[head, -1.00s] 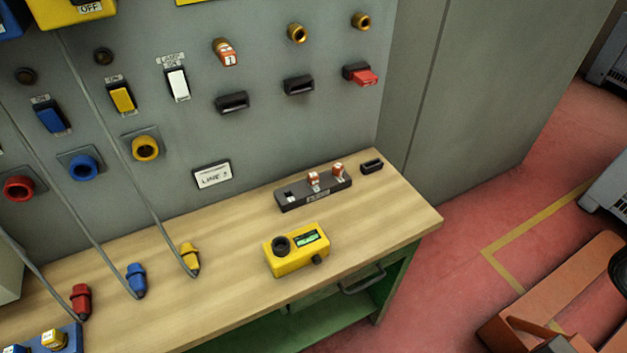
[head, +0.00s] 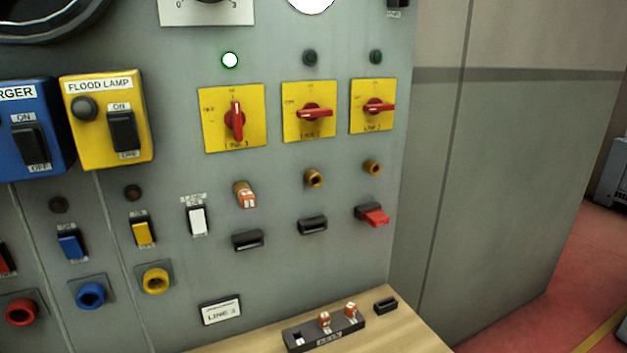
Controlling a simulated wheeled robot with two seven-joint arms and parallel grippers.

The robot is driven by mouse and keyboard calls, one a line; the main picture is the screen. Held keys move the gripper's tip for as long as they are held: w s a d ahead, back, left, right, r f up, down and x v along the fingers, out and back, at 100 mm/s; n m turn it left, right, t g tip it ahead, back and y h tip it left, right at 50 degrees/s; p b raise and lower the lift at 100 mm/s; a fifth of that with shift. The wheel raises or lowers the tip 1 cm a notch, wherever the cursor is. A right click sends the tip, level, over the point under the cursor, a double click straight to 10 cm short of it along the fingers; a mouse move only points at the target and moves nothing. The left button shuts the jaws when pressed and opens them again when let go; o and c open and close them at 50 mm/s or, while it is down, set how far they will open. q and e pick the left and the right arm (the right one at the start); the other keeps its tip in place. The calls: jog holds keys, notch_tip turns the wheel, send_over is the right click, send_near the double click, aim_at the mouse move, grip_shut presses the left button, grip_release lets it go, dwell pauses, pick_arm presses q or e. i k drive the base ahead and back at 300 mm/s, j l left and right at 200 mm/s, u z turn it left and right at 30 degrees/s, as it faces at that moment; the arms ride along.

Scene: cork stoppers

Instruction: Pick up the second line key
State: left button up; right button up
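A dark key rack (head: 318,340) lies on the wooden bench at the bottom of the head view. Its left slot is empty. A middle key (head: 325,320) and a right key (head: 351,310), both with orange and white heads, stand upright in it; their numbers are too small to read. Another orange and white key (head: 246,196) sits in the left brass lock on the panel. The middle lock (head: 313,178) and right lock (head: 373,167) are empty. Neither of my grippers is in view.
Above the locks are three yellow plates with red rotary switches: left (head: 236,120) upright, middle (head: 312,113) and right (head: 376,107) sideways. A white lamp (head: 230,60) is lit above the left one. A small black block (head: 386,305) lies right of the rack.

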aim_at(324, 317)
jog(key=l+u, duration=0.35)
jog(key=k+l+u, duration=0.15)
jog(key=u, duration=0.25)
jog(key=k+l+u, duration=0.15)
jog(key=l+u, duration=0.2)
